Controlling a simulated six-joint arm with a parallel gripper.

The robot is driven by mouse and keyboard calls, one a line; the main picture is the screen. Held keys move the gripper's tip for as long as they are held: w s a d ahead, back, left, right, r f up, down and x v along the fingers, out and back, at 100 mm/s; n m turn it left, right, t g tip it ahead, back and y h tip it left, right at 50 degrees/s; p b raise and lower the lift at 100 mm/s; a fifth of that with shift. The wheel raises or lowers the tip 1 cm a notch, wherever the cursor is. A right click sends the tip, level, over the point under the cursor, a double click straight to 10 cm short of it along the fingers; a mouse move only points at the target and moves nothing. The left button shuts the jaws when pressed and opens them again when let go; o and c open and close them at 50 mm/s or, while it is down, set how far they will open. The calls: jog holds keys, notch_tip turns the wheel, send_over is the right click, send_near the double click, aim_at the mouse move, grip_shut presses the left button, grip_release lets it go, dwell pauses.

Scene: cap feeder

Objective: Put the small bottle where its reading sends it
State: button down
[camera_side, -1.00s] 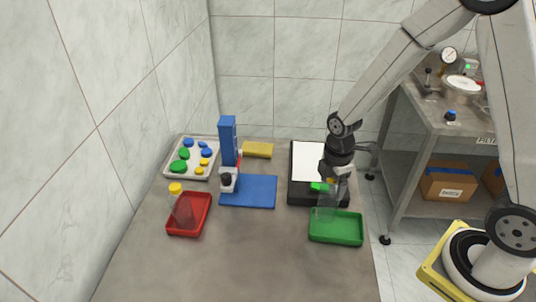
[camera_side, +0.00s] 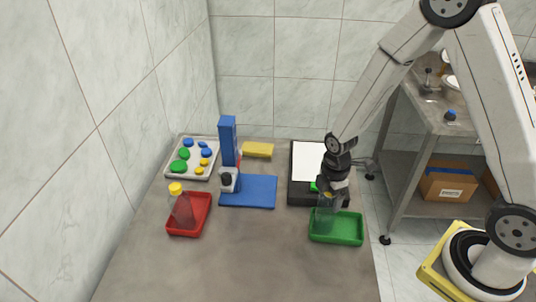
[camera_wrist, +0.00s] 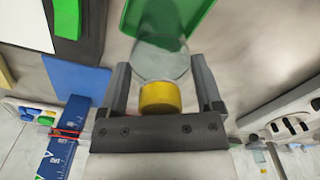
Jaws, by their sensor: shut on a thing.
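The small clear bottle (camera_side: 325,220) is upright in my gripper, at the left end of the green tray (camera_side: 350,240). I cannot tell if its base touches the tray floor. My gripper (camera_side: 330,200) is shut on it. In the wrist view my gripper's fingers (camera_wrist: 160,88) stand on both sides of the bottle (camera_wrist: 160,62), with its yellow cap (camera_wrist: 160,97) between them. The blue gauge stand (camera_side: 228,142) has a scale and a red band (camera_wrist: 68,132) in the wrist view. A second clear bottle with a yellow cap (camera_side: 175,188) stands in the red tray (camera_side: 188,232).
A pale tray (camera_side: 170,171) with blue, green and yellow caps is at the back left. A yellow sponge-like block (camera_side: 258,150) lies behind the stand. A black board (camera_side: 298,193) with a white sheet and a green piece is behind the green tray. The front table is clear.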

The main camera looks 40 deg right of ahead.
jog(key=shift+f, duration=0.1)
grip_release()
jog(key=shift+r, duration=6.15)
jog(key=m, duration=0.1)
jog(key=s+m, duration=0.1)
jog(key=m, duration=0.1)
jog(key=shift+s+a+t, duration=0.1)
jog(key=shift+s+t, duration=0.1)
jog(key=shift+t, duration=0.1)
jog(key=s+m, duration=0.1)
jog(key=m, duration=0.3)
jog(key=s+m+t, duration=0.1)
jog(key=s+m, duration=0.1)
jog(key=m, duration=0.1)
jog(key=s+m+t, duration=0.1)
jog(key=m, duration=0.3)
jog(key=shift+s+a+f+m, duration=0.2)
jog(key=shift+s+a+m, duration=0.1)
jog(key=shift+a, duration=0.05)
